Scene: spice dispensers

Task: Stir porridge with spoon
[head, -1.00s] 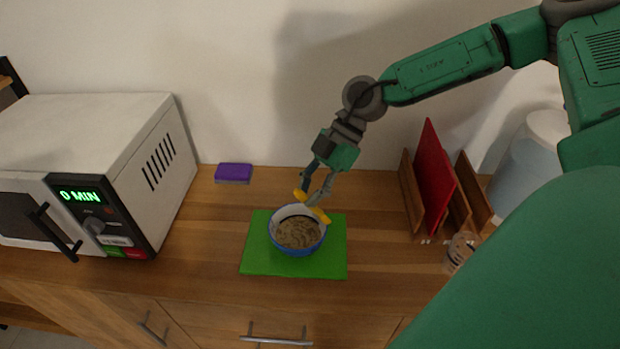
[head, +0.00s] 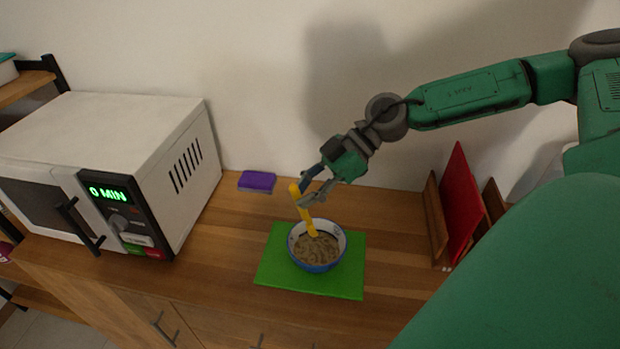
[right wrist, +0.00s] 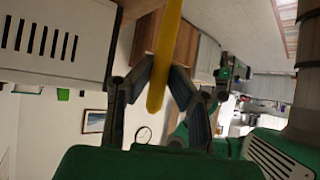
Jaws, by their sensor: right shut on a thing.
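A blue-rimmed bowl (head: 342,262) of brown porridge (head: 318,251) stands on a green mat (head: 308,284) on the wooden counter. My right gripper (head: 306,187) is shut on a yellow spoon (head: 303,212) just behind and above the bowl. The spoon slants steeply, and its lower end is inside the bowl at the porridge. In the right wrist view the yellow handle (right wrist: 163,60) passes between my right gripper's fingers (right wrist: 157,82). My left gripper is not in view.
A white microwave (head: 110,140) showing 0 MIN stands at the left. A purple sponge (head: 257,181) lies by the wall. A red board (head: 459,205) stands in a wooden rack (head: 436,217) at the right. The counter around the mat is mostly clear.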

